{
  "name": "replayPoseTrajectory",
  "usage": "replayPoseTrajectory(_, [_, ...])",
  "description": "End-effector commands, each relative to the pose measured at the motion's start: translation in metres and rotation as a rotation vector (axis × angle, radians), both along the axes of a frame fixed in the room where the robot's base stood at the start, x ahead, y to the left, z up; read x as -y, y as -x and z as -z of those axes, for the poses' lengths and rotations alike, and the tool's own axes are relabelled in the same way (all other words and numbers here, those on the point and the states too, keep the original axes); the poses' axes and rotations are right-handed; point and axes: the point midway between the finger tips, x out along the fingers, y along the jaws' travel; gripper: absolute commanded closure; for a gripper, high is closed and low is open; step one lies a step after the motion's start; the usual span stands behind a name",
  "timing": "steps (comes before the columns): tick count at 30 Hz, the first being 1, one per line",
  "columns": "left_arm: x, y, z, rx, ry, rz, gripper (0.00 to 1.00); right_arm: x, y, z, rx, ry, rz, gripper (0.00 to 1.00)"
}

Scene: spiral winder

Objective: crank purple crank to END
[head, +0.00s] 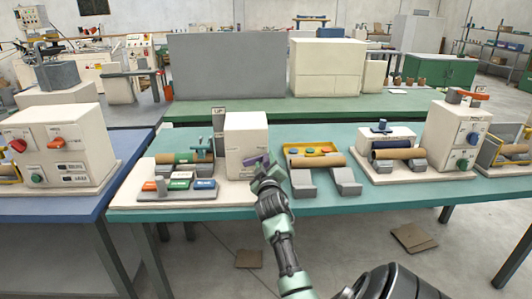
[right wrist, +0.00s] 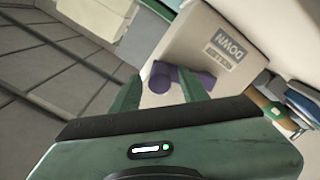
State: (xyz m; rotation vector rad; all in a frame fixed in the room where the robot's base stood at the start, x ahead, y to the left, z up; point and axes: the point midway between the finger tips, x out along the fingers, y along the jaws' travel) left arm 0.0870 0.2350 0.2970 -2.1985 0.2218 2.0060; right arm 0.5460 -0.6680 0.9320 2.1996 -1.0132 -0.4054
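The purple crank (head: 256,160) sits on the front of a white box (head: 246,138) on the teal table. In the right wrist view the purple crank (right wrist: 168,75) shows a rounded handle and an arm running right, close to the box face. My right gripper (head: 266,170) is at the crank, partly covering it in the head view. In the wrist view its two fingers (right wrist: 161,84) stand apart with the handle between or just beyond their tips; contact cannot be told. The box carries a label (right wrist: 228,48) reading "DOWN". No "END" mark is readable. My left gripper is not in view.
Left of the box is a panel of coloured buttons (head: 178,189) with a brown roll behind it. Right of it, a brown roll (head: 318,161) lies on grey supports before a yellow tray (head: 312,149). A white machine with knobs (head: 450,138) stands farther right.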

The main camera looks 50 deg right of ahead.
Motion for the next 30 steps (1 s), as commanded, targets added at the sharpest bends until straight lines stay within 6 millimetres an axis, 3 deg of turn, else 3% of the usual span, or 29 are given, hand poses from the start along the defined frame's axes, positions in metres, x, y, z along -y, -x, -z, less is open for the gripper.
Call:
replayPoseTrajectory(9, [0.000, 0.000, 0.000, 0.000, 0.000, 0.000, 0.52, -0.003, 0.002, 0.000, -0.001, 0.001, 0.000, 0.56])
replayPoseTrajectory(21, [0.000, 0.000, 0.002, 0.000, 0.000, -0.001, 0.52, -0.049, 0.041, 0.002, -0.001, -0.002, -0.001, 0.56])
replayPoseTrajectory(30, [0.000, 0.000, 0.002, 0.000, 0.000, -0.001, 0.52, -0.060, 0.051, 0.000, 0.000, -0.001, -0.001, 0.56])
